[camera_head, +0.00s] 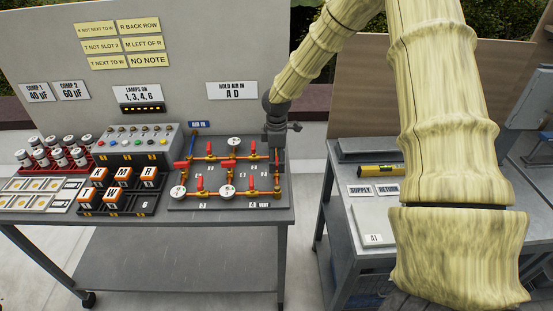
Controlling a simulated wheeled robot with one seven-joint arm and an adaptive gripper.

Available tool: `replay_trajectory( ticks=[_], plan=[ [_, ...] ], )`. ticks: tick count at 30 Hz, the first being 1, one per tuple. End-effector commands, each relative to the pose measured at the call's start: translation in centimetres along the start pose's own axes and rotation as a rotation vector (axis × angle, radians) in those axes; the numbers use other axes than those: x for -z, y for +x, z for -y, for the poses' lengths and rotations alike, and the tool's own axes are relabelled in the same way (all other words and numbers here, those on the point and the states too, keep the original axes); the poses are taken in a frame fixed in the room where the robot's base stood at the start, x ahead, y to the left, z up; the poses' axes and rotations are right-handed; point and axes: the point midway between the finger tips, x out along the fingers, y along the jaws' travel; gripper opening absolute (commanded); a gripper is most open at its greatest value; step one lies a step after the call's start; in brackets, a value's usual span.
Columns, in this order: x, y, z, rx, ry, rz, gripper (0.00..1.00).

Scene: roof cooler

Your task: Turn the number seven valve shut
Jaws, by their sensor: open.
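A grey panel (215,174) on the left bench carries copper pipes, brass fittings and several red valve handles. Some handles stand upright, such as one at the front left (200,184); the one at the far left (180,165) points sideways. The number labels are too small for me to tell which valve is number seven. My dark grey gripper (277,166) points down at the panel's right edge, close to the right-hand pipe. It is open. It hides part of that pipe and the fitting there; I cannot tell whether it touches them.
Round white gauges (227,191) sit among the pipes. A lamp box (139,143), a black rack of orange-sided blocks (116,190) and red-and-white cylinders (57,153) stand to the left. A second bench (375,215) stands right, beyond a gap.

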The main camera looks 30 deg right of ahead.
Motion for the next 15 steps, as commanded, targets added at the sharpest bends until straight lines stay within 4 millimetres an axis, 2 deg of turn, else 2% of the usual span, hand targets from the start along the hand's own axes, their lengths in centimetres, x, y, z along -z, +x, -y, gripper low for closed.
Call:
replay_trajectory(
  ticks=[4, 11, 12, 15],
  plan=[
    [0.0, 0.01, 0.0, 0.0, 0.0, 0.0, 0.68],
    [-0.01, 0.0, 0.0, 0.0, 0.0, 0.0, 0.26],
    [-0.01, 0.0, -0.01, 0.0, 0.0, 0.0, 0.22],
    [-0.01, -0.01, -0.02, 0.0, 0.001, 0.0, 0.22]
  ],
)
